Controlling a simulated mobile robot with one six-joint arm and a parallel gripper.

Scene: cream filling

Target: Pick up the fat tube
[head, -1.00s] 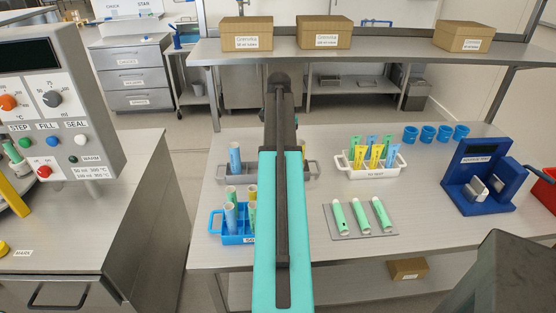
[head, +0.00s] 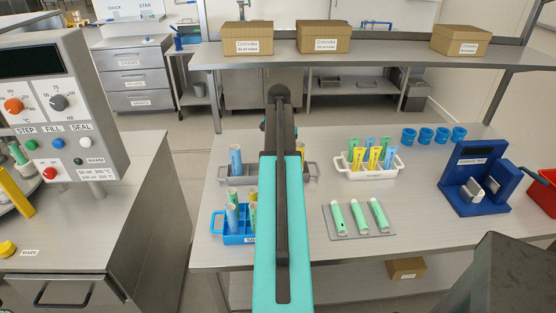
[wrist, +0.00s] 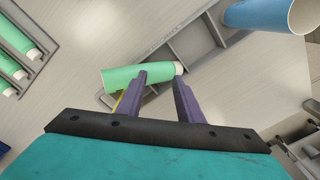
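A wide blue tube (head: 235,160) stands in the grey divided tray (head: 238,181) on the bench. A wide blue tube with an open end also shows at the top right of the wrist view (wrist: 268,14). My gripper (wrist: 160,77) has its two purple fingers apart. A green tube with a pale end (wrist: 122,79) shows across the fingertips; I cannot tell whether they touch it. The blue tube in the wrist view is apart from the fingers, to their right. In the head view my arm hides the gripper and part of the grey tray.
A blue rack (head: 238,239) holding several tubes stands in front of the grey tray. Three green tubes lie on a flat grey plate (head: 387,234). A white rack (head: 372,173) holds several coloured tubes. A blue device (head: 482,202) stands at right. An overhead shelf (head: 355,49) carries boxes.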

